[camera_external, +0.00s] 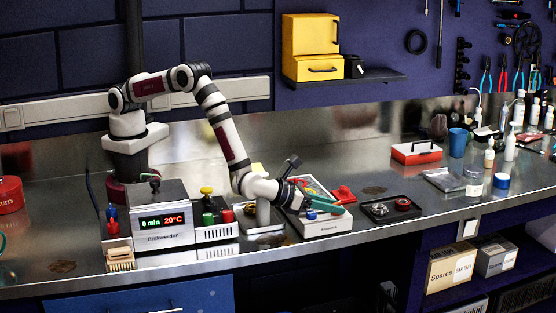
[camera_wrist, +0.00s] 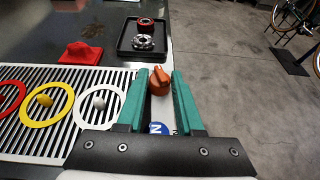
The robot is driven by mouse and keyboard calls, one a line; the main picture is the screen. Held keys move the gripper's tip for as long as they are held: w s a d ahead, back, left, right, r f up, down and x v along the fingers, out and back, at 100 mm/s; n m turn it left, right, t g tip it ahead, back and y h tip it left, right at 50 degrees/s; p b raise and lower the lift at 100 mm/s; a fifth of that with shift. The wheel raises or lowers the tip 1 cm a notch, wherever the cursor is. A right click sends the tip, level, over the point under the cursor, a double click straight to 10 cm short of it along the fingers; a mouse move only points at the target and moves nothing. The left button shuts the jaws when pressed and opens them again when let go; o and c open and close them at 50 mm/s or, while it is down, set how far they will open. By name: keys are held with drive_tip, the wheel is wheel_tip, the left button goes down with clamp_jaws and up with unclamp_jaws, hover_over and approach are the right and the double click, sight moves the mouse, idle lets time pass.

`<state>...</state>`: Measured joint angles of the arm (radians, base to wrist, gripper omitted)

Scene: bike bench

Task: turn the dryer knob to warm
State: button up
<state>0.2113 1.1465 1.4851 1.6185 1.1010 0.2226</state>
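An orange-red knob (camera_wrist: 159,82) stands at the right edge of a white unit with a slotted top (camera_wrist: 62,130); the same white unit shows in the external view (camera_external: 328,226). My gripper (camera_wrist: 161,77) has long green fingers, spread apart, with the knob between their tips in the wrist view. I cannot tell whether either finger touches it. A blue label (camera_wrist: 158,128) with white lettering lies below the knob, partly hidden by the gripper. In the external view my gripper (camera_external: 325,202) is low over the white unit, and I cannot make out the knob's setting.
Red, yellow (camera_wrist: 46,101) and white rings lie on the slotted top. A red piece (camera_wrist: 80,53) and a black tray (camera_wrist: 143,37) with round parts lie beyond. A grey box (camera_external: 160,221) with a display reading 0 min 20°C stands left. The bench edge is close.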

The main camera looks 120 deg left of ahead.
drive_tip(key=o, duration=0.4)
drive_tip(key=v, duration=1.5)
drive_tip(key=shift+s+d+r, duration=0.2)
drive_tip(key=shift+d, duration=0.1)
